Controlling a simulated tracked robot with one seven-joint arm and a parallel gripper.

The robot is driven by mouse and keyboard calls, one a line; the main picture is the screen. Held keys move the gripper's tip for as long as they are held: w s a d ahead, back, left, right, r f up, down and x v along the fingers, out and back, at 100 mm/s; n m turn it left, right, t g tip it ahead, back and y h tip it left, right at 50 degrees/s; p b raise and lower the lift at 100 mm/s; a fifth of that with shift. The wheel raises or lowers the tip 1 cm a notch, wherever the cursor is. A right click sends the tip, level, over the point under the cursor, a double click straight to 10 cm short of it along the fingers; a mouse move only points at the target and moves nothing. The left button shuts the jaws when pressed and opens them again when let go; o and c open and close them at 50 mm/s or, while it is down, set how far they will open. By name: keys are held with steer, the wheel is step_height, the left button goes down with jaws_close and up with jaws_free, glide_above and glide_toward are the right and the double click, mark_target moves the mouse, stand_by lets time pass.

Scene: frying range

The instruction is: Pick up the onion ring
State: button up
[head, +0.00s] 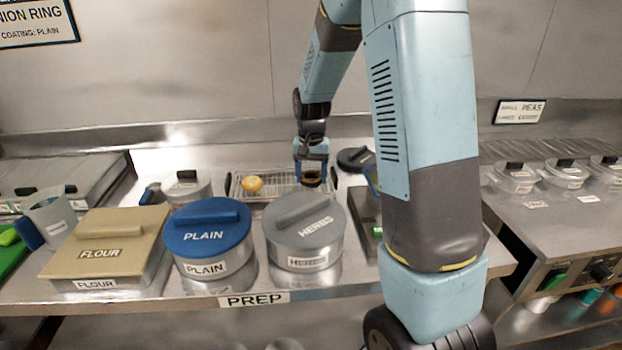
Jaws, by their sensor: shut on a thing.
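My gripper (312,172) reaches down over the wire rack (283,180) at the back of the prep counter. It is shut on a small brownish ring, the onion ring (312,180), which shows just below the fingers. I cannot tell whether the ring touches the rack or is held just above it. A golden-yellow piece (252,184) lies on the rack's left part, apart from my gripper.
In front of the rack stand a blue PLAIN pot (207,228), a grey HERBS pot (305,225) and a tan-lidded FLOUR bin (105,245). A dark round lid (356,159) lies right of the rack. My arm hides part of the counter's right side.

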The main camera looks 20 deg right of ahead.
steer(key=shift+r, duration=0.3)
step_height(320, 180, up, 2)
steer(key=shift+r, duration=0.25)
steer(key=s+d+r, duration=0.4)
steer(key=s+r, duration=0.6)
steer(key=s, duration=0.3)
steer(key=shift+s, duration=0.2)
steer(key=shift+f, duration=0.15)
